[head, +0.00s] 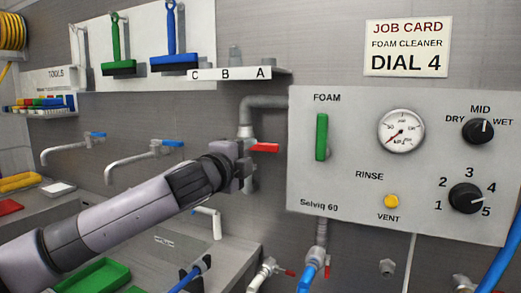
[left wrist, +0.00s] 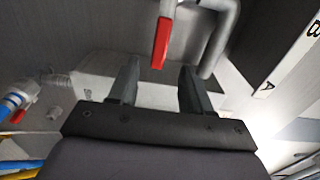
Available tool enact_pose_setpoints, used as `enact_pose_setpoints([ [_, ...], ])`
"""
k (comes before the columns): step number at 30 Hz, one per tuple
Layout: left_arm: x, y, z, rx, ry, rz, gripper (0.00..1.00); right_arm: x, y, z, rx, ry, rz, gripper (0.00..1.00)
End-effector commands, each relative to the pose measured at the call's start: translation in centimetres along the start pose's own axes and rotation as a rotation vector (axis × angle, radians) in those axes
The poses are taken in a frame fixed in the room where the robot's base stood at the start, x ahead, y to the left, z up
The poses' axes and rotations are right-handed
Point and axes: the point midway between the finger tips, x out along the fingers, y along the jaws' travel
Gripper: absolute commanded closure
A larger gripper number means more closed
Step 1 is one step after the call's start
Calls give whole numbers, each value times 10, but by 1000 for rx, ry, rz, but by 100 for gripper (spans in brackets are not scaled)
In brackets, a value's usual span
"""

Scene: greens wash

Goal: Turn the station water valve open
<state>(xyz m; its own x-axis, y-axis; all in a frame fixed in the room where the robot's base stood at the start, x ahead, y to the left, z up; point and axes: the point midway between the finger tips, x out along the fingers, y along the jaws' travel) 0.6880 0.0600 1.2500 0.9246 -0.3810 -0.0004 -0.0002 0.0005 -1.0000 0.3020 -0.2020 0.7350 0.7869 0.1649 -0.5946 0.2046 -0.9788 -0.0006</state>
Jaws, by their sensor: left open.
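The water valve's red lever handle (head: 264,148) sits on the grey pipe (head: 247,119) just left of the control panel. It points sideways to the right, across the upright pipe. My left gripper (head: 246,165) is at the valve, partly covering the pipe below the lever. In the left wrist view the red handle (left wrist: 162,42) shows beyond and between the two spread fingers (left wrist: 158,78). The gripper is open, and a gap shows between the handle and each finger. My right gripper is in neither view.
The control panel (head: 340,190) stands right of the valve, with a green FOAM handle (head: 321,137), gauge (head: 401,131), mode knob (head: 478,131), numbered dial (head: 465,198) and yellow VENT button (head: 392,201). A shelf marked C, B, A (head: 240,74) is above. Blue-handled taps (head: 145,158) are left.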

Motion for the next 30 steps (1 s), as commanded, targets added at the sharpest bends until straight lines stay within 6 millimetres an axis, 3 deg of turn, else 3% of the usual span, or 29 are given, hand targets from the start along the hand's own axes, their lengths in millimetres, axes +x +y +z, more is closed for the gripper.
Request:
enact_pose_setpoints([
  [21,58,-1,-1,-1,0,0,51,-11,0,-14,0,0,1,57],
  [30,69,-1,-2,-1,2,-2,51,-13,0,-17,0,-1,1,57],
])
